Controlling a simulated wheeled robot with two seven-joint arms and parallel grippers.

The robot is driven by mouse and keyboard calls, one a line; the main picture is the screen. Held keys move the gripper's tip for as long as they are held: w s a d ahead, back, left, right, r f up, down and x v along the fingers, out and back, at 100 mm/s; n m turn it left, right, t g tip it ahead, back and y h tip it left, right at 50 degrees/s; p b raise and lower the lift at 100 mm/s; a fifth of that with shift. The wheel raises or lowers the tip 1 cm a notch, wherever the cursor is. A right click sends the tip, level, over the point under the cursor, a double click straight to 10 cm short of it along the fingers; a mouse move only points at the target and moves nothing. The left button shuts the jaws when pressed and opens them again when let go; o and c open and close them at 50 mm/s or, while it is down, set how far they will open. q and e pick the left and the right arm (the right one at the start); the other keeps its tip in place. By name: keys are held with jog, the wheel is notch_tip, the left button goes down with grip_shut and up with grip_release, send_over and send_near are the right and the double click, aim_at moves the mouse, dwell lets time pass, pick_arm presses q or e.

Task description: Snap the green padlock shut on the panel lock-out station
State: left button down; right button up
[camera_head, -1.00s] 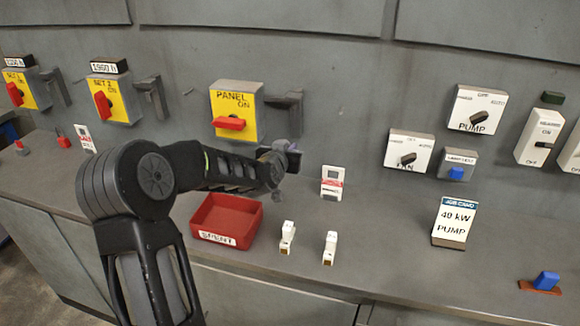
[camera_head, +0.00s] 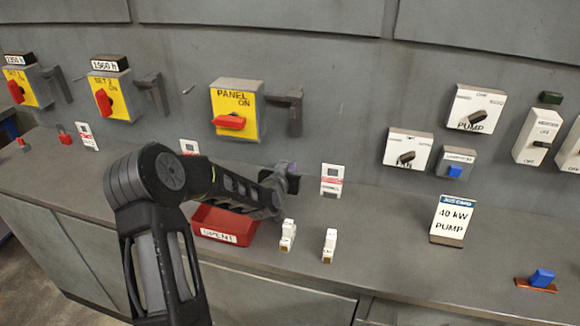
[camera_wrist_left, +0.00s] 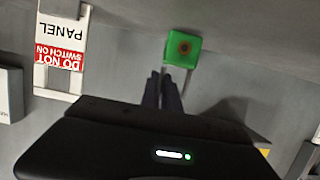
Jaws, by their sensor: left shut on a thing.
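The yellow panel switch box (camera_head: 236,110) has a red handle lying level, with a dark bracket (camera_head: 290,112) on the wall at its right. My left gripper (camera_head: 284,180) is low above the counter, below and apart from that bracket. In the left wrist view the green padlock (camera_wrist_left: 183,47) is at the tips of my left gripper (camera_wrist_left: 163,84), whose fingers are close together on its shackle end. The padlock is hidden in the head view. A white and red PANEL tag (camera_head: 332,180) stands right of the gripper; it also shows in the left wrist view (camera_wrist_left: 60,45). My right gripper is out of view.
A red SPENT tray (camera_head: 232,236) sits under my left forearm. Two small white parts (camera_head: 288,235) (camera_head: 329,246) stand close by on the counter. A 40 kW pump card (camera_head: 452,220) and a blue item (camera_head: 542,278) are farther right. The counter between is clear.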

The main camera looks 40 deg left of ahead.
pick_arm(q)
jog(key=shift+f+b, duration=0.2)
jog(key=shift+b, duration=0.25)
jog(key=c, duration=1.6)
grip_release()
